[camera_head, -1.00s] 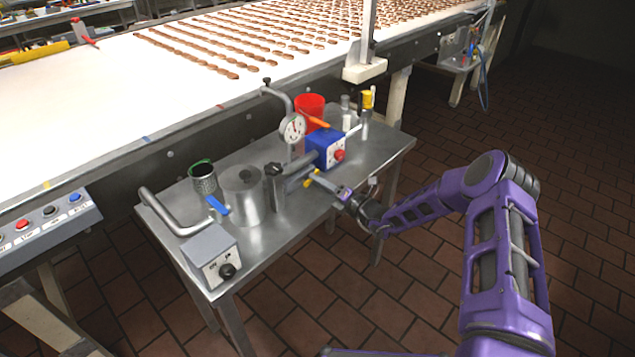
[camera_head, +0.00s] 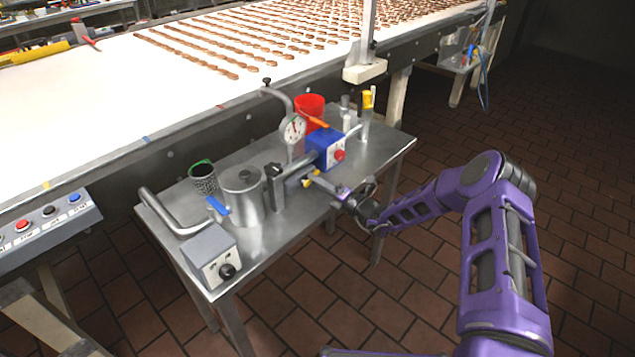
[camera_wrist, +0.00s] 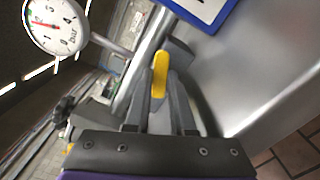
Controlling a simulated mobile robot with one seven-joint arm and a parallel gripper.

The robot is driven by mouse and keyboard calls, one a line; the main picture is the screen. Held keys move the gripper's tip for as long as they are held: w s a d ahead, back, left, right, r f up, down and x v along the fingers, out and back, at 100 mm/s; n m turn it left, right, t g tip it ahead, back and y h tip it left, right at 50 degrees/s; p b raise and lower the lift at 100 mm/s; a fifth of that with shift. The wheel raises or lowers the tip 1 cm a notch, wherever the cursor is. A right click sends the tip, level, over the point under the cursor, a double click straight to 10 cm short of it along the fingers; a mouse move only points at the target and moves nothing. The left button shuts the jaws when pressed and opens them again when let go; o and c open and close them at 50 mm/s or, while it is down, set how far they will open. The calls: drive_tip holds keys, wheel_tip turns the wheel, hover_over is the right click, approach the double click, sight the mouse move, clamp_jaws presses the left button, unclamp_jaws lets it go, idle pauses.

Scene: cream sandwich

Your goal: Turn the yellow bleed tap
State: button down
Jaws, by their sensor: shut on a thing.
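The yellow bleed tap (camera_head: 308,183) is a small yellow lever on the pipework at the front of the steel table, below the blue box. In the wrist view the yellow tap (camera_wrist: 160,72) stands between my two grey fingertips, its length running nearly along the fingers. My gripper (camera_head: 315,178) reaches in from the right and is shut on the tap; the wrist view shows my gripper (camera_wrist: 160,92) with a finger on each side of it. The fingers hide part of the tap.
A dial gauge (camera_head: 292,129) rises behind the tap, with a blue box (camera_head: 325,149) close by. A black-topped post (camera_head: 274,186) and steel pot (camera_head: 243,196) stand to the left. A conveyor (camera_head: 90,100) runs behind.

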drive_tip(key=n, duration=0.5)
drive_tip(key=shift+s+a+r+n+b, duration=0.15)
drive_tip(key=shift+s+r+n+b, duration=0.15)
drive_tip(key=shift+r+b, duration=0.1)
drive_tip(key=n, duration=0.5)
drive_tip(key=shift+s+a+r+n, duration=0.2)
drive_tip(key=shift+s+a+n, duration=0.15)
drive_tip(key=shift+n, duration=0.05)
drive_tip(key=c, duration=1)
unclamp_jaws()
drive_tip(key=shift+c, duration=0.2)
drive_tip(key=shift+s, duration=0.1)
